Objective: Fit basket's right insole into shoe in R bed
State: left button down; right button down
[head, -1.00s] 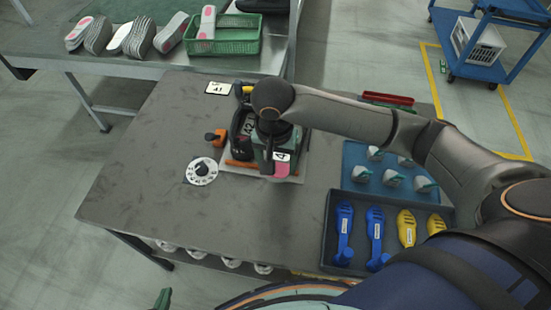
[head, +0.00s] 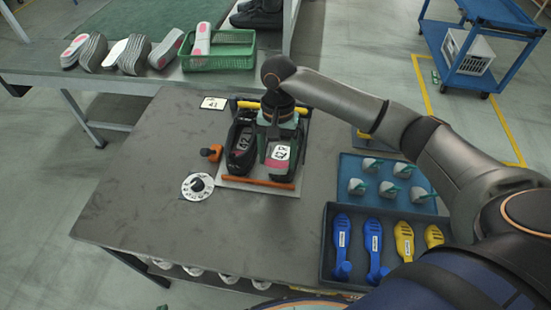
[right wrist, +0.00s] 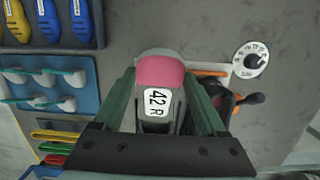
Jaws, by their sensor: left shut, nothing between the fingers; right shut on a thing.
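My right gripper (head: 279,130) is shut on a grey insole with a pink end (right wrist: 160,72) and a white "42 R" label. The insole is over the right side of the fixture, at the dark shoe (head: 281,171) in the right-hand bed. The insole and gripper hide most of this shoe, so I cannot tell how deep the insole sits. A dark shoe (head: 240,145) marked 42 is in the left-hand bed. The green basket (head: 252,55) on the back table holds another grey and pink insole (head: 202,38). Only a green tip of my left gripper (head: 162,306) shows at the bottom edge.
An orange-handled clamp (head: 211,153) and a round dial (head: 197,186) are left of the fixture. A "41" card (head: 214,103) lies behind. A blue tray (head: 388,184) and a dark tray of blue and yellow shoe forms (head: 374,246) are at right. The left tabletop is clear.

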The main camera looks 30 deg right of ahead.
aim_at(283, 148)
jog(key=shift+w+d+f+b, duration=0.2)
jog(key=shift+w+d+f, duration=0.45)
jog(key=shift+w, duration=0.2)
jog(key=shift+w+d+f+b, duration=0.2)
jog(key=shift+w+d+f, duration=0.4)
jog(key=shift+w, duration=0.25)
jog(key=shift+w+d+f+t, duration=0.3)
jog(key=shift+w+d, duration=0.2)
jog(key=shift+w, duration=0.15)
jog(key=shift+h, duration=0.4)
jog(key=shift+w+d+f+b, duration=0.25)
jog(key=shift+w+d+f, duration=0.15)
jog(key=shift+w+d, duration=0.35)
jog(key=shift+w+d+f+b, duration=0.3)
jog(key=shift+w+d, duration=0.25)
jog(key=shift+w, duration=0.4)
jog(key=shift+s+f+t+p, duration=0.1)
jog(key=shift+f+t+p, duration=0.4)
jog(key=shift+f, duration=0.4)
grip_release()
jog(key=shift+a, duration=0.1)
